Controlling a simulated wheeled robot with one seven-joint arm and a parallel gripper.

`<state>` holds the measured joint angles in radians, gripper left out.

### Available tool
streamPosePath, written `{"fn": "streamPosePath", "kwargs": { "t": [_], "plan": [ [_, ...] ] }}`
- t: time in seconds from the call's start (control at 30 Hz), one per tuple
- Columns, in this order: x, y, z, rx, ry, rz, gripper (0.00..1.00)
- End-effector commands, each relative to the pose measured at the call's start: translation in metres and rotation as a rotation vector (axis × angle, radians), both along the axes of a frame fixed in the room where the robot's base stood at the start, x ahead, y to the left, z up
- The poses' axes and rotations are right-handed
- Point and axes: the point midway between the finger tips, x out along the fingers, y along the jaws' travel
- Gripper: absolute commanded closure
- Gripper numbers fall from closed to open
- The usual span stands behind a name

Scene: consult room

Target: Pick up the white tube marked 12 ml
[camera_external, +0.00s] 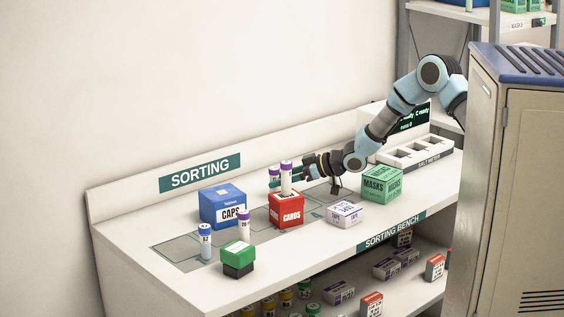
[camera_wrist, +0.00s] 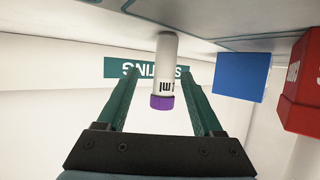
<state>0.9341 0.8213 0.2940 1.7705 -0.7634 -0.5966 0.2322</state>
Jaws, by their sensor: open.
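A white tube with a purple cap (camera_wrist: 164,72) shows upside down in the wrist view, between the two green fingers of my gripper (camera_wrist: 158,75). Its label shows "ml"; the number is not fully readable. My gripper is open, and no finger clearly touches the tube. In the external view two purple-capped white tubes stand close together: one (camera_external: 286,180) at the red CARDS box and one (camera_external: 274,176) to its left, partly hidden. My gripper (camera_external: 302,178) is just right of them. I cannot tell for sure which of the two the wrist view shows.
The red CARDS box (camera_external: 286,211) and blue CAPS box (camera_external: 221,206) stand close by. A white box (camera_external: 344,214) and green MASKS box (camera_external: 382,184) are to the right. Front left are a blue-capped tube (camera_external: 205,243), another purple-capped tube (camera_external: 243,226) and a green-black box (camera_external: 238,259).

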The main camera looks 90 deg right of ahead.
Motion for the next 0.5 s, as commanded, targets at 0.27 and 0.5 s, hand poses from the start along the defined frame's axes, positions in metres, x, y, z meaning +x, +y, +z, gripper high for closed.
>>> {"fn": "streamPosePath", "kwargs": {
  "t": [0.27, 0.5],
  "plan": [
    [0.03, 0.001, -0.009, 0.001, 0.001, 0.002, 0.32],
    [0.05, -0.004, -0.019, -0.001, 0.0, 0.0, 0.32]
  ]
}}
